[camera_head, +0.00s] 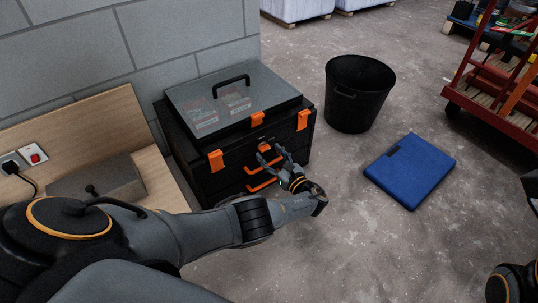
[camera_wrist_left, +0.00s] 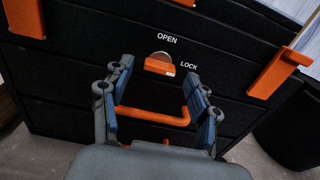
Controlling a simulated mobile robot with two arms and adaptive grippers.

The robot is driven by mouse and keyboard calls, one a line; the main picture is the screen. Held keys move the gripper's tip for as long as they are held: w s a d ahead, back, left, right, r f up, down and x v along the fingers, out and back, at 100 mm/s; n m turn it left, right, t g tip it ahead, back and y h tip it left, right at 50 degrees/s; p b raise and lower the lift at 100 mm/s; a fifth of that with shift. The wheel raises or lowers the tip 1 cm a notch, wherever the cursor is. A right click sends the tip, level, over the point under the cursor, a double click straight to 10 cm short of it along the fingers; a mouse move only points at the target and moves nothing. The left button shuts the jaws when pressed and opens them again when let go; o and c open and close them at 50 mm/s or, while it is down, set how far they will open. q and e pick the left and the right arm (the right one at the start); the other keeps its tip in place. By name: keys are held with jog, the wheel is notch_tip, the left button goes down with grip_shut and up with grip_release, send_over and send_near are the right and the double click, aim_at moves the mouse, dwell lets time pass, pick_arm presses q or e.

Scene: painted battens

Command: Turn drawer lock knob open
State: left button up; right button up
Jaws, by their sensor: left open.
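The lock knob (camera_wrist_left: 160,64) is a small silver disc with an orange bar across it, on the front of a black tool chest (camera_head: 225,178). The bar lies nearly level, its right end towards the word LOCK (camera_wrist_left: 189,66); the word OPEN (camera_wrist_left: 167,40) is above it. My left gripper (camera_head: 271,156) is open in front of the chest. In the left wrist view its fingers (camera_wrist_left: 160,76) stand to either side of and below the knob, with nothing between them; I cannot tell how far they are from it.
An orange drawer handle (camera_wrist_left: 150,115) shows behind the fingers, below the knob. Orange latches (camera_head: 217,160) are on the chest's front. A wooden bench (camera_head: 110,130) is left.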

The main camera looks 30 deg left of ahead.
pick_arm(q)
jog(key=shift+w+a, duration=0.2)
jog(key=shift+a, duration=0.3)
jog(key=c, duration=1.2)
jog(key=shift+o, duration=0.2)
